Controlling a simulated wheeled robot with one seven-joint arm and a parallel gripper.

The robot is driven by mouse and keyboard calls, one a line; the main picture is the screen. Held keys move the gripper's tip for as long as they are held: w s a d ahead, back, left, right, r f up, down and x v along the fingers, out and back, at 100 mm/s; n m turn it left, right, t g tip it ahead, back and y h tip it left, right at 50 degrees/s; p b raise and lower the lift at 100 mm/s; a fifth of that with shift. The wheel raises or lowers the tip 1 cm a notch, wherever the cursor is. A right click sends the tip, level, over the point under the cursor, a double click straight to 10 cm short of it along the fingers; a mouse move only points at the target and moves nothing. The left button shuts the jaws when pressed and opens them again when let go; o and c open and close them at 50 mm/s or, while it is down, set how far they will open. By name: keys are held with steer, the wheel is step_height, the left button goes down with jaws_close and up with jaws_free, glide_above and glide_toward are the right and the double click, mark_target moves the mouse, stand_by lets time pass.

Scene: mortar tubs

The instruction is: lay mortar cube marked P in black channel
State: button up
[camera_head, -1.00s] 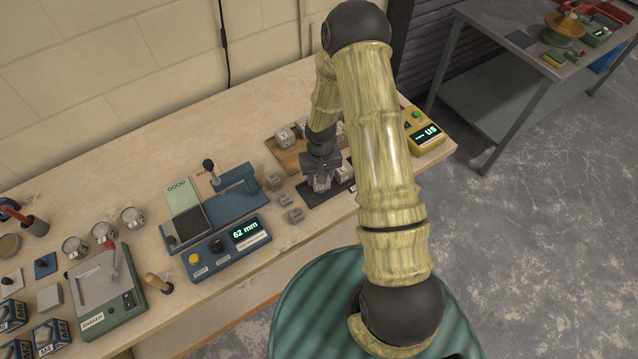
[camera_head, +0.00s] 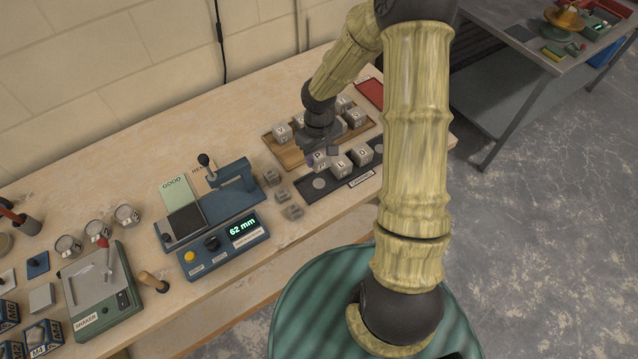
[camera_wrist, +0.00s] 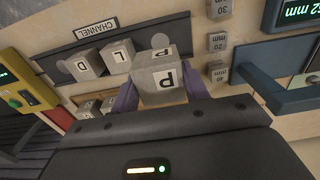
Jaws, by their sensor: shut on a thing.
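My gripper (camera_head: 318,156) is shut on a pale grey mortar cube marked P (camera_wrist: 163,78); in the wrist view its purple fingers clasp two sides. In the head view this cube (camera_head: 319,161) shows below the gripper, by the channel's back edge; its exact height is unclear. The black channel (camera_head: 328,186) lies in front of the wooden tray and shows its label in the wrist view (camera_wrist: 150,30). Cubes marked L (camera_wrist: 117,57) and D (camera_wrist: 84,66) stand side by side in it. A grey round spot (camera_head: 319,183) shows at its bare left end.
The wooden tray (camera_head: 290,158) behind holds several cubes. Small grey blocks (camera_head: 282,195) stand left of the channel, beside the blue measuring device (camera_head: 220,245) reading 62 mm. A red tray (camera_head: 370,92) lies at the back right. A yellow box (camera_wrist: 30,92) shows in the wrist view.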

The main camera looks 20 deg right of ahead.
steer(key=shift+f+p, duration=0.35)
steer(key=shift+f, duration=2.75)
step_height(320, 180, down, 3)
steer(key=shift+f, duration=0.2)
steer(key=shift+w+f, duration=0.1)
steer(key=shift+f, duration=0.1)
